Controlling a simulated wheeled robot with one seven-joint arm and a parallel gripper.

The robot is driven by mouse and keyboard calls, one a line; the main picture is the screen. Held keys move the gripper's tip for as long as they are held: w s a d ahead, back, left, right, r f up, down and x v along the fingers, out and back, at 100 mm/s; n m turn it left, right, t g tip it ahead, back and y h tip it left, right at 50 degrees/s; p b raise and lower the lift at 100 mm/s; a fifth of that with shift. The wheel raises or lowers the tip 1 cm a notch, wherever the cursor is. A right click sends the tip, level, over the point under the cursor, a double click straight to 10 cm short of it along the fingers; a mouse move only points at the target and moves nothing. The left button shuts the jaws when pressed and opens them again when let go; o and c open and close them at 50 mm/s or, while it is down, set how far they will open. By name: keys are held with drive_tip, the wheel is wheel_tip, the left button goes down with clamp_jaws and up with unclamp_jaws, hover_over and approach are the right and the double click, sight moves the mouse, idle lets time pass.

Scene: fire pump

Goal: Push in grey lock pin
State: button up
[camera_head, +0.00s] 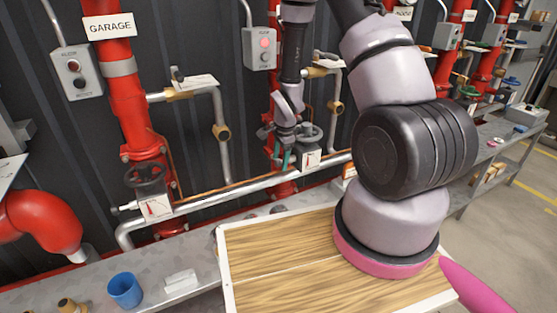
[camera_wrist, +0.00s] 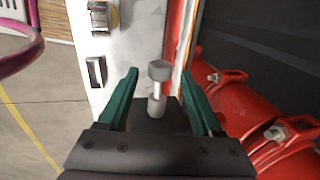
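The grey lock pin (camera_wrist: 158,72) shows in the wrist view as a light grey round head on a thin stem. It lies between the two teal fingers of my gripper (camera_wrist: 160,78), with a visible gap on both sides. My gripper is open, and neither finger appears to touch the pin. How deep the pin sits cannot be told. In the head view my gripper (camera_head: 287,157) is small, beside the valve on the middle red pipe; the pin cannot be made out there.
A white panel (camera_wrist: 125,55) with metal fittings lies beyond the left finger, and red pipes (camera_wrist: 245,105) lie close on the right. In the head view a handwheel (camera_head: 308,136) and a white tag (camera_head: 311,159) are near my gripper. A wooden-topped board (camera_head: 275,255) and blue cup (camera_head: 125,290) are in front.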

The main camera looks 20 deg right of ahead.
drive_tip(key=shift+a+r, duration=0.1)
drive_tip(key=shift+r, duration=0.05)
wheel_tip(320, 180, up, 10)
drive_tip(key=s, duration=0.2)
drive_tip(key=shift+d+r, duration=0.15)
drive_tip(key=shift+d, duration=0.1)
drive_tip(key=shift+s, duration=0.1)
drive_tip(key=s+d+r+n+t, duration=0.1)
drive_tip(key=s+r+n, duration=0.1)
drive_tip(key=r, duration=0.8)
drive_tip(key=s+r+n+t, duration=0.1)
drive_tip(key=s+r+n, duration=0.15)
drive_tip(key=r, duration=0.75)
drive_tip(key=s+r+n+t+y, duration=0.1)
drive_tip(key=s+r+n+t, duration=0.2)
drive_tip(key=s+r+n, duration=0.4)
drive_tip(key=s+r, duration=0.7)
drive_tip(key=s, duration=0.1)
drive_tip(key=shift+y, duration=0.3)
drive_tip(key=shift+r, duration=0.1)
idle(0.9)
